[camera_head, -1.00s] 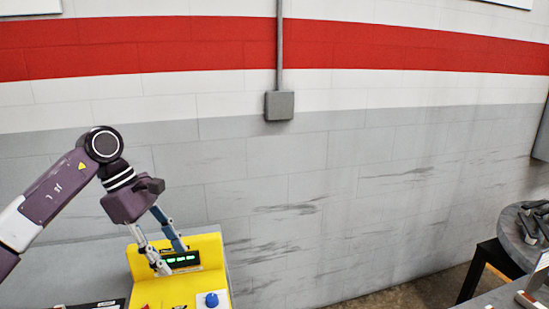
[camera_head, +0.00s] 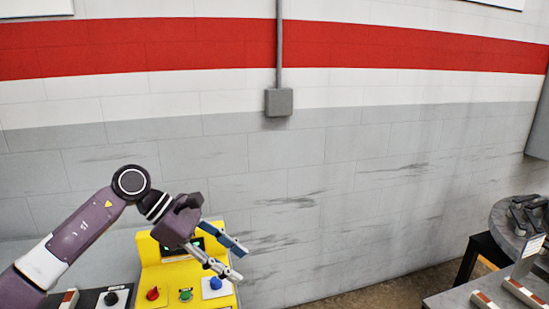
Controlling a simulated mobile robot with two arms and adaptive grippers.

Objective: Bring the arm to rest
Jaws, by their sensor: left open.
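My left gripper (camera_head: 240,263) comes in from the left on its purple and white arm. It is open and empty, with its two fingers spread and pointing to the lower right. It is in front of a yellow control box (camera_head: 153,251), overlapping its display in the picture. The box bears a red knob (camera_head: 152,293), a green button (camera_head: 186,295) and a blue knob (camera_head: 215,283). The display is partly hidden behind the gripper. I cannot tell the exact gap between the fingers and the box. My right gripper is not in view.
A black knob (camera_head: 111,298) sits on a dark panel left of the box. At the right, a round grey table (camera_head: 503,228) holds dark parts, near a grey surface (camera_head: 458,298) with red and white blocks. A block wall (camera_head: 350,180) stands behind.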

